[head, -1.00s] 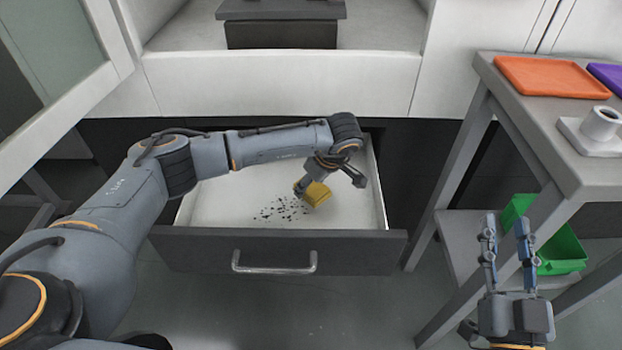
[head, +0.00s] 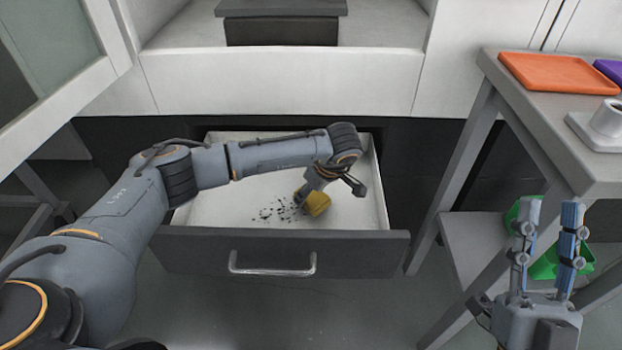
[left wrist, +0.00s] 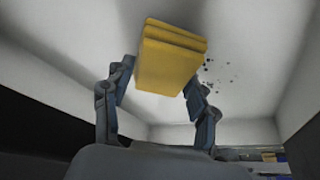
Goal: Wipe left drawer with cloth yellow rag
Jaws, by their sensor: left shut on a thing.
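The left drawer (head: 350,212) is pulled open, with a white inside and a dark front with a metal handle. My left gripper (head: 308,194) reaches down into it and is shut on the folded yellow rag (head: 318,204). The rag also shows between the fingers in the left wrist view (left wrist: 170,58). Black specks (head: 280,210) lie on the drawer floor just left of the rag; some also show in the left wrist view (left wrist: 220,80). Whether the rag touches the floor is hard to tell. My right gripper (head: 549,205) is open and empty at the right, outside the drawer.
A grey table (head: 540,110) at the right holds an orange tray (head: 560,73), a purple tray (head: 610,70) and a white cup (head: 608,118). A green bin (head: 545,262) is on its lower shelf, partly behind my right gripper. A glass-paned frame (head: 60,80) stands at the left.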

